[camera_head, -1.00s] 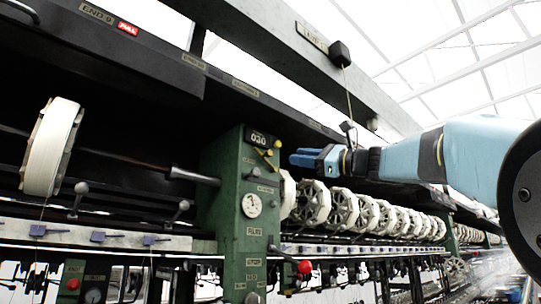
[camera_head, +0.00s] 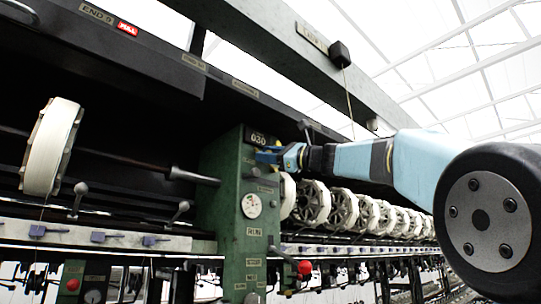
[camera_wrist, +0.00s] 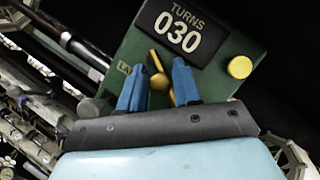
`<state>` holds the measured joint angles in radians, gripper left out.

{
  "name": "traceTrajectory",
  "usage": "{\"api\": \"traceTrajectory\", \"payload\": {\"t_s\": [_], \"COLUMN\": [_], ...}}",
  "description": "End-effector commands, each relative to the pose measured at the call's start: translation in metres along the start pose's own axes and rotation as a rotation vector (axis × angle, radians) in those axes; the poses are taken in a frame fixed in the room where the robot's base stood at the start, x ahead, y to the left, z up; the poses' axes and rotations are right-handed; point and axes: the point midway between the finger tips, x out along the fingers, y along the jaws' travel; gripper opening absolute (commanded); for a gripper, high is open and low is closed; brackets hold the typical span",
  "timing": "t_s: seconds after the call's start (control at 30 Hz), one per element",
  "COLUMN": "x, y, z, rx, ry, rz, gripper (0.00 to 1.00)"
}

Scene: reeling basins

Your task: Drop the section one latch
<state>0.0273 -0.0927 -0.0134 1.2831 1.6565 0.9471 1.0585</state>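The latch (camera_wrist: 158,83), a yellow brass lever with a round boss, is on the green post (camera_head: 238,225) beside a partly hidden label starting "LA". It slants across the post face under the "TURNS 030" counter (camera_wrist: 179,32). My gripper (camera_wrist: 159,66) has its two blue fingers apart, one on each side of the latch in the wrist view. I cannot tell whether either finger touches it. In the head view my gripper (camera_head: 268,156) is at the upper part of the post, just below the counter, and hides the latch there.
A yellow round button (camera_wrist: 240,67) is right of the fingers. A dial (camera_head: 251,205) and a red knob (camera_head: 304,267) are lower on or near the post. White reels (camera_head: 343,208) line the right; a larger reel (camera_head: 52,147) is left. A dark rod (camera_head: 193,176) meets the post.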

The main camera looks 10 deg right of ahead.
Motion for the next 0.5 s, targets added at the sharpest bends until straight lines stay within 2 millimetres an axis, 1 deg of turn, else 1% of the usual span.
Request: {"api": "traceTrajectory", "payload": {"t_s": [0.07,0.4,0.5], "x": [-0.0002,-0.0007,-0.0008], "y": [0.0,-0.0003,-0.0003], "z": [0.0,0.0,0.0], "rx": [0.0,0.0,0.0], "ry": [0.0,0.0,0.0], "rz": [0.0,0.0,0.0], "gripper": [0.32,0.01,0.0]}}
